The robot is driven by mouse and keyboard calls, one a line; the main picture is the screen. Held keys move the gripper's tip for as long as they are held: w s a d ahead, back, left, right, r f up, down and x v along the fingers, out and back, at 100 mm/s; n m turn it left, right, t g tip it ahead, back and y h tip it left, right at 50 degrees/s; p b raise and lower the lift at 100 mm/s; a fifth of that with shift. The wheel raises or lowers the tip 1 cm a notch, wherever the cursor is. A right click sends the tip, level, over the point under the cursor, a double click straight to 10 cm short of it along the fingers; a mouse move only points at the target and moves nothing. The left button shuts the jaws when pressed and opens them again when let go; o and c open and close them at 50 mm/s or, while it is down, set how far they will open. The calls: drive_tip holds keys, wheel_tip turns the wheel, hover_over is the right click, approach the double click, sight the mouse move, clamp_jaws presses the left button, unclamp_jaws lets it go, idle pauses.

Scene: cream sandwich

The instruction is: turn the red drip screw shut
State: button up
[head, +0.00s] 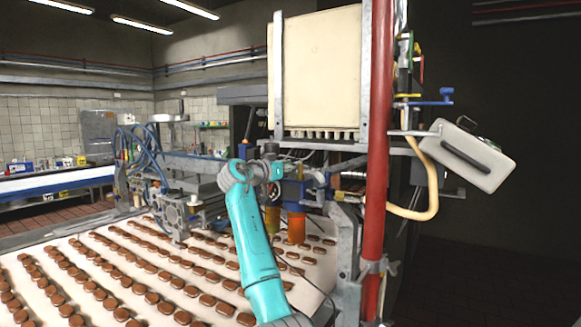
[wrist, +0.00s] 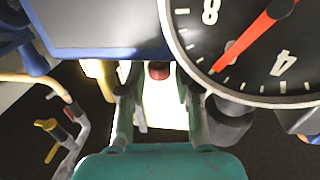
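The red drip screw (wrist: 158,70) shows in the wrist view as a small dark red knob, just under the edge of a grey panel. My gripper (wrist: 157,92) is open, with one grey finger on each side of the knob's line. Its fingertips are close to the knob, but I cannot tell whether they touch it or how deep it sits between them. In the head view my teal arm reaches up to the machine's middle. The fingers and the screw cannot be made out there.
A round dial gauge (wrist: 255,45) with a red needle is close on the right of the fingers. A blue-edged grey panel (wrist: 95,22) is on the left. Rows of brown biscuits lie on the belt (head: 85,322). A red upright pipe (head: 376,130) stands right of my arm.

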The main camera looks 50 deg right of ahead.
drive_tip(key=shift+d, duration=0.1)
clamp_jaws()
drive_tip(key=shift+w+m+g+y, duration=0.15)
drive_tip(key=shift+m+g+y, duration=0.25)
drive_tip(key=shift+m+g, duration=1.35)
drive_tip(key=shift+n+g, duration=0.25)
drive_tip(key=shift+g, duration=0.4)
unclamp_jaws()
